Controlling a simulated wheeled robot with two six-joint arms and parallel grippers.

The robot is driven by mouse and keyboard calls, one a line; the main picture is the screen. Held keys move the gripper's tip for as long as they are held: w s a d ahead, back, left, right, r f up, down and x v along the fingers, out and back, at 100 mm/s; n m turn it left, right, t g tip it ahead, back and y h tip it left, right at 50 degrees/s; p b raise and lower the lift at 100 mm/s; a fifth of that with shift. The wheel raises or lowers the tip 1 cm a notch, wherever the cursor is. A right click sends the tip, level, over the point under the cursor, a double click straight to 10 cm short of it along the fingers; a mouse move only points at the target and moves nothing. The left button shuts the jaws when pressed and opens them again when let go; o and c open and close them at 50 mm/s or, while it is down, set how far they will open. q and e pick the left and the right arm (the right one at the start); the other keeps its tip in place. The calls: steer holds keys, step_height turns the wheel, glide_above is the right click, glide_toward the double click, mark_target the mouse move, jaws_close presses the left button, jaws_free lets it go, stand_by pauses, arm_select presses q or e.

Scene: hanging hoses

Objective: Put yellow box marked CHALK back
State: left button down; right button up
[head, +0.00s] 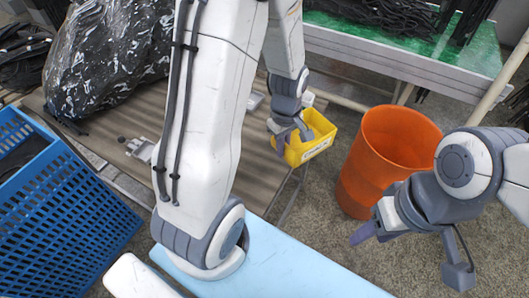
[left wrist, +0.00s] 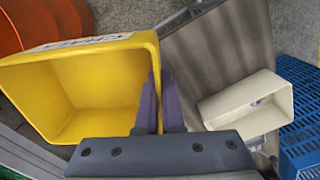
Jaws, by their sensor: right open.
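The yellow box (head: 316,146) is in the head view by the right corner of the brown ridged table. Part of it is hidden behind my left gripper. In the left wrist view the yellow box (left wrist: 95,95) shows its empty inside and a white label with dark letters on its rim side. My left gripper (head: 293,143) has one finger on each side of a box wall, close against it. The fingers also show in the left wrist view (left wrist: 159,100).
An orange bin (head: 385,150) stands on the floor right of the box. A cream open box (left wrist: 250,105) is on the brown table (head: 120,108). A blue crate (head: 60,210) stands left, a black bag (head: 108,60) behind. A green-topped table (head: 400,35) is at the back.

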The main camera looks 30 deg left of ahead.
arm_select(q)
steer(key=s+f+n+b, duration=0.1)
steer(key=f+n+b, duration=0.1)
steer(key=n+b, duration=0.15)
steer(key=n+p, duration=0.1)
steer(key=n, duration=0.1)
glide_above(254, 158)
steer(key=shift+m, duration=0.25)
step_height(254, 158, down, 7)
steer(key=shift+r, duration=0.2)
step_height(254, 158, down, 4)
steer(key=shift+r, duration=0.1)
arm_select(e)
step_height(254, 158, down, 4)
steer(key=shift+r, duration=0.2)
arm_select(q)
steer(key=shift+f, duration=0.2)
steer(key=c, duration=1)
jaws_free()
steer(key=shift+c, duration=0.2)
arm_select(e)
steer(key=shift+f, duration=0.1)
